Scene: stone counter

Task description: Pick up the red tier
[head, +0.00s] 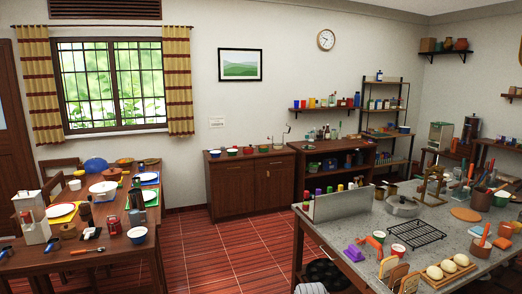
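I cannot tell for sure which thing is the red tier. A small red bowl-like container (248,150) stands in a row with a blue one (215,154) and a green one (232,152) on the brown sideboard by the back wall. A red can-like item with a pale top (398,253) stands on the stone counter (345,235) at the right, beside a green one (379,237). All are small in this view. My gripper is not in view.
A black wire rack (416,235), a metal pan (402,207) and an upright grey panel (342,204) occupy the stone counter. A laid wooden dining table (75,262) stands at the left. Red tiled floor (225,240) is open between table and counter.

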